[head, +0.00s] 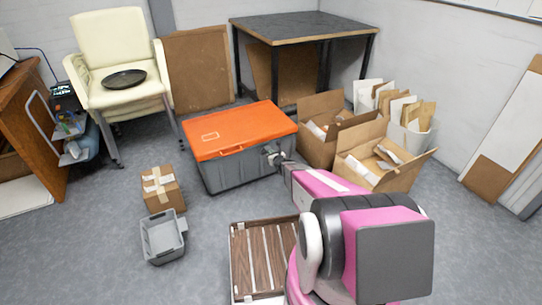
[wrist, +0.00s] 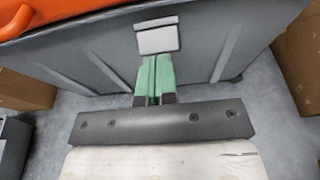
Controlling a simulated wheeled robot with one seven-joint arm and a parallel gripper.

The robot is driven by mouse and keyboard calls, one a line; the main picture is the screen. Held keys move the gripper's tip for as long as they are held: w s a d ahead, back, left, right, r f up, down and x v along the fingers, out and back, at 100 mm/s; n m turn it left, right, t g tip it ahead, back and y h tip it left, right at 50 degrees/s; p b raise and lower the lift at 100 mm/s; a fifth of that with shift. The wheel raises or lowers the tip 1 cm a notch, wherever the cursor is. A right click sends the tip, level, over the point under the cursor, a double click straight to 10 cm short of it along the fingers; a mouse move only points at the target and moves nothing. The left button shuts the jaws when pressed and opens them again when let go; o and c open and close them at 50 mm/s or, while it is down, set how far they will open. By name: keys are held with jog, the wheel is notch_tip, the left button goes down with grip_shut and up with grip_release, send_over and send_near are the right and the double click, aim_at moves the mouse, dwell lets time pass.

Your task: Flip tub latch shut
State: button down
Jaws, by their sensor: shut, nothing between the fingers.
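The tub has an orange lid (head: 240,128) and a grey ribbed body (head: 235,176), and stands on the floor in mid-room. In the wrist view its grey wall (wrist: 220,45) fills the upper part. A light grey latch plate (wrist: 157,39) sits on this wall under a darker bracket. I cannot tell if it is latched. My gripper (wrist: 155,62) has green fingers, shut together and empty. Their tips are just below the plate's lower edge in the picture; contact is unclear. In the head view my gripper (head: 271,152) is at the tub's right front, hiding the latch.
Open cardboard boxes (head: 385,160) stand right of the tub, close to my arm. A taped carton (head: 162,190) and a grey bin (head: 163,238) are at front left. A wood-slatted case (head: 240,265) lies in front. A dark table (head: 300,27) stands behind.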

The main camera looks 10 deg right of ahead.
aim_at(268, 148)
jog(key=shift+w+a+r+g, duration=0.1)
jog(key=shift+w+r+g, duration=0.2)
jog(key=shift+r+g, duration=0.25)
dwell(0.4)
jog(key=shift+w+r, duration=0.1)
jog(key=shift+r, duration=0.05)
jog(key=shift+w+a+r, duration=0.25)
jog(key=shift+w+r, duration=0.45)
jog(key=shift+w, duration=0.05)
jog(key=shift+w+a+r, duration=0.25)
jog(key=shift+w+r, duration=0.4)
jog(key=shift+w, duration=0.05)
jog(key=shift+r, duration=0.15)
jog(key=shift+r, duration=0.7)
jog(key=shift+d, duration=0.1)
